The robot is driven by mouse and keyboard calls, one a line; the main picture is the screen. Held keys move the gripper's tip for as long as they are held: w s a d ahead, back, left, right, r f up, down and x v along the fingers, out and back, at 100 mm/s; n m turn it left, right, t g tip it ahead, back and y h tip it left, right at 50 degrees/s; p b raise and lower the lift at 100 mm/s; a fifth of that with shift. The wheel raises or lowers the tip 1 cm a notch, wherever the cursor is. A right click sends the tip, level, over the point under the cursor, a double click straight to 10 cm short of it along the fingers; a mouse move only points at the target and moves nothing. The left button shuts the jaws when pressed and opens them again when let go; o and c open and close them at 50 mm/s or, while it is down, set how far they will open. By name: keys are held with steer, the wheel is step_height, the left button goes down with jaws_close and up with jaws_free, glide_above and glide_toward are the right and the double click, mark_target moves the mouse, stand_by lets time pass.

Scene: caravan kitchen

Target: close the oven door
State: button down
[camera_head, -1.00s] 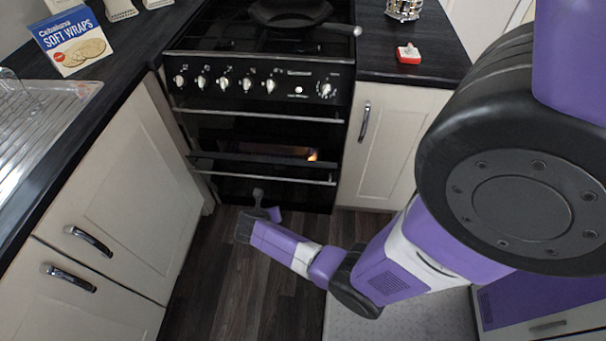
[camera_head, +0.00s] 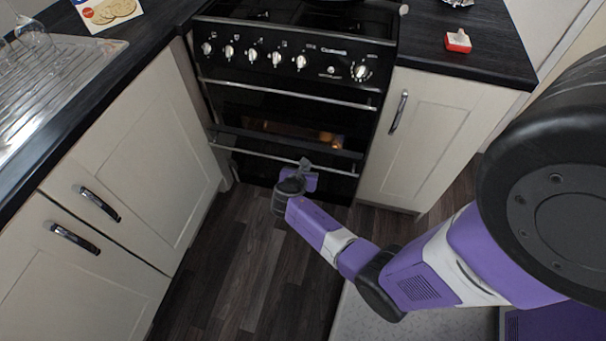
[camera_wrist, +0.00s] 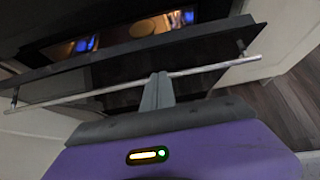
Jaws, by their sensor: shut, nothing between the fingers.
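The black oven door (camera_head: 232,128) is on the cooker's lower front and stands partly open, with the lit oven cavity (camera_head: 330,139) showing above its top edge. In the wrist view the door (camera_wrist: 120,52) crosses the picture below the lit opening. Its silver bar handle (camera_head: 255,153) also shows in the wrist view (camera_wrist: 214,66). My gripper (camera_head: 305,164) is shut and empty in front of the door. In the wrist view its closed fingertips (camera_wrist: 160,77) overlap the handle near mid-length; whether they touch it I cannot tell.
Above are a second handle (camera_head: 290,94) and a row of knobs (camera_head: 275,58). Cream cupboards stand left (camera_head: 140,150) and right (camera_head: 430,140) of the cooker. Dark wood floor (camera_head: 240,255) is free in front. A red and white object (camera_head: 458,41) lies on the right worktop.

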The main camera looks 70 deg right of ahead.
mark_target(311, 153)
steer(key=shift+w+d+r, duration=0.1)
steer(key=shift+d, duration=1.1)
steer(key=shift+w+d, duration=0.1)
steer(key=shift+d, duration=1.05)
